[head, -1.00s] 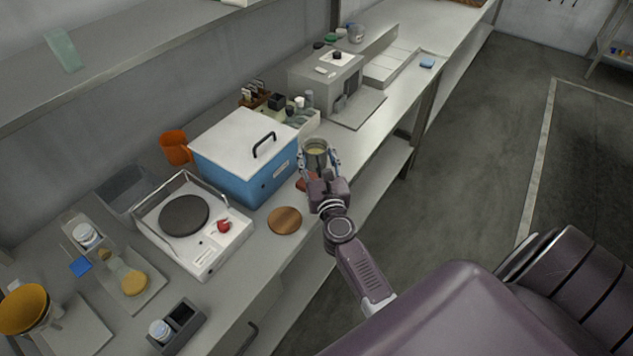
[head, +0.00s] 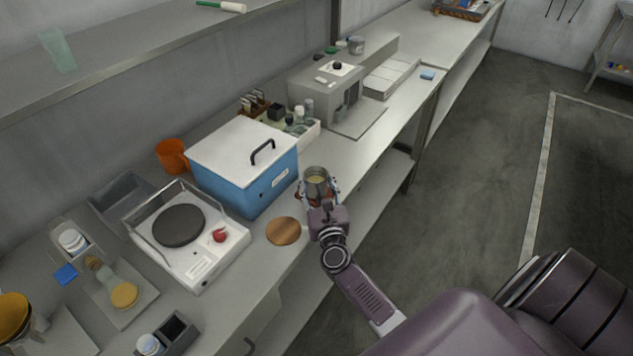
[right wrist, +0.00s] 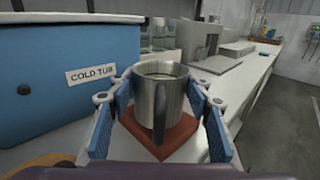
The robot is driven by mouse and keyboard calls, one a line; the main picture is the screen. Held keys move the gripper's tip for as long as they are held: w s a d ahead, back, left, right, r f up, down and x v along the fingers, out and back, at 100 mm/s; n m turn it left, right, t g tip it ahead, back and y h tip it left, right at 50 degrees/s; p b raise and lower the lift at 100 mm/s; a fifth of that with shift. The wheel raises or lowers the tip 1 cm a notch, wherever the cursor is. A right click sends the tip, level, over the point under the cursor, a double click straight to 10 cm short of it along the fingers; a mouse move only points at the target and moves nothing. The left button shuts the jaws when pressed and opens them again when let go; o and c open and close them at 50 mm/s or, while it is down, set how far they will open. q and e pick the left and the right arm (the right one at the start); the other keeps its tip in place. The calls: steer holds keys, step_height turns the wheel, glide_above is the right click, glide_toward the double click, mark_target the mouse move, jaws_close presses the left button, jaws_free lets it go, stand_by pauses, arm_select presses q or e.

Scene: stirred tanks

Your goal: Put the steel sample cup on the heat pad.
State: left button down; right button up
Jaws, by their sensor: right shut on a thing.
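A reddish-brown square pad (right wrist: 180,137), which looks like the heat pad, lies under the cup on the bench, beside the blue tub. The cup is over the pad; whether its base touches the pad is hard to tell. My left gripper is not in view.
The blue cold tub (head: 245,168) with a white lid stands close on the left. A round wooden mat (head: 283,231) and a white hot plate unit (head: 188,262) are nearer. A grey instrument (head: 325,92) stands farther along. The bench's front edge is close on the right.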

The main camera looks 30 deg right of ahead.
mark_target(321, 198)
steer(key=o, duration=1.3)
steer(key=shift+f, duration=0.1)
steer(key=shift+r+p, duration=0.3)
steer(key=shift+p, duration=0.1)
steer(key=b+v, duration=0.1)
steer(key=v, duration=0.4)
steer(key=b+v, duration=0.2)
steer(key=v, duration=0.3)
steer(key=shift+s+a+f, duration=0.15)
steer(key=shift+s+f, duration=0.1)
steer(key=shift+s, duration=0.05)
steer(key=shift+s+a+r, duration=0.1)
steer(key=shift+s+a, duration=0.15)
steer(key=shift+s, duration=0.35)
